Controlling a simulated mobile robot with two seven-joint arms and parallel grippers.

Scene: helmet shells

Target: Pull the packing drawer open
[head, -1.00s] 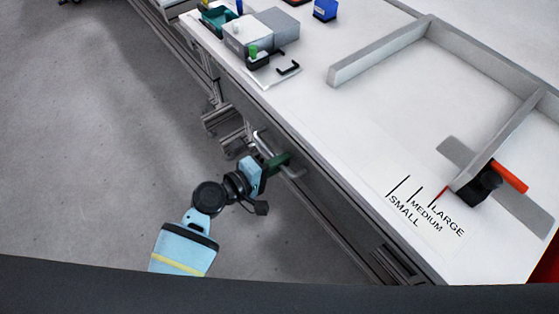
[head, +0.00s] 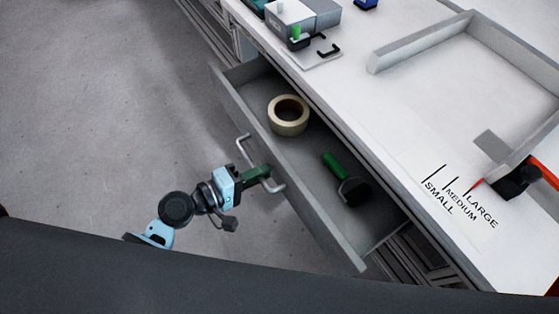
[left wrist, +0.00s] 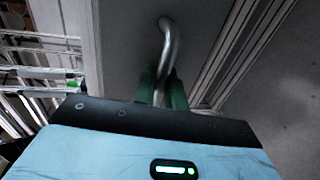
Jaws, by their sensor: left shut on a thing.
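The grey packing drawer (head: 318,222) stands well out from under the white table in the head view, its inside showing. A roll of tape (head: 289,115) and a tool with a green handle (head: 335,166) and a dark head lie in it. My left gripper (head: 266,173) is shut on the metal bar handle (head: 242,148) at the drawer front. In the left wrist view the green fingers (left wrist: 161,88) sit on both sides of the bent handle (left wrist: 168,42). My right gripper is not in view.
The white table (head: 400,130) carries a grey frame (head: 420,40), a size chart marked small, medium and large (head: 455,205), and grey blocks with a clip plate at the back. Grey floor (head: 90,110) left of the drawer is clear.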

